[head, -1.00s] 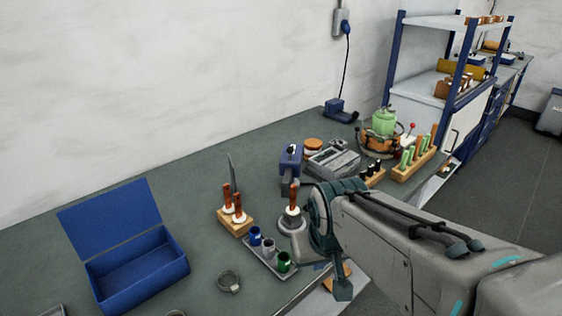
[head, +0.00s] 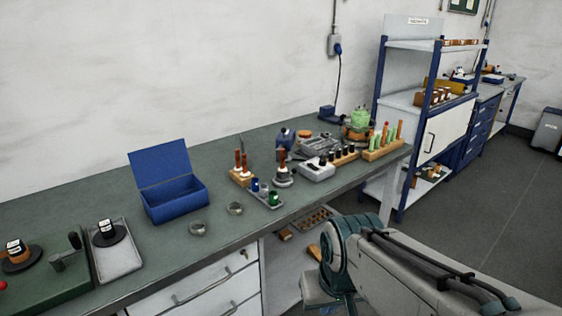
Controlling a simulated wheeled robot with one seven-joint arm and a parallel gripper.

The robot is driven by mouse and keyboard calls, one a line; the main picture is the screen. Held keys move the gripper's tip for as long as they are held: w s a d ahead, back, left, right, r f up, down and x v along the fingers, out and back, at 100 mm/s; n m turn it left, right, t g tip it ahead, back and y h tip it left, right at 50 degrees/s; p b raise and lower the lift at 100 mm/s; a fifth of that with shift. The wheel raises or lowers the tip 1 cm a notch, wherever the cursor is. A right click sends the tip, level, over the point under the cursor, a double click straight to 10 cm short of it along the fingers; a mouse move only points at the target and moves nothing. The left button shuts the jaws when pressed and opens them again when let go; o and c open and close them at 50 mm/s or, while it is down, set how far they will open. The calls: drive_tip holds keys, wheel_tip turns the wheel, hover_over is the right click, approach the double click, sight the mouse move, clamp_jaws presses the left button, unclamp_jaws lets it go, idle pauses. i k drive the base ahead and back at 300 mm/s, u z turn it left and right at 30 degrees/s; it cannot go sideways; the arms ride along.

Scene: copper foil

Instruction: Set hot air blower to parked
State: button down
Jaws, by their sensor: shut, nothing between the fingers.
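A small blue device (head: 286,138) stands toward the back of the grey-green bench, beside a grey device; it may be the hot air blower, but I cannot tell for sure. A blue base (head: 327,112) sits near the wall, below a cable from the wall socket (head: 335,48); I cannot tell what it is. My arm (head: 400,262) reaches in from the lower right, in front of the bench's front edge and apart from the devices. My gripper's fingers cannot be made out.
An open blue box (head: 172,203) and two metal rings stand on the bench (head: 100,200). A wooden rack of handled tools (head: 384,148), a white box (head: 316,171) and a tray of small cups (head: 268,200) crowd its right part. Blue-framed shelves (head: 420,95) stand beyond.

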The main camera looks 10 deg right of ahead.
sight(286, 139)
drive_tip(key=z, duration=0.7)
drive_tip(key=i, duration=1.1)
drive_tip(key=u, duration=0.75)
drive_tip(key=i, duration=0.5)
drive_tip(key=u, duration=0.55)
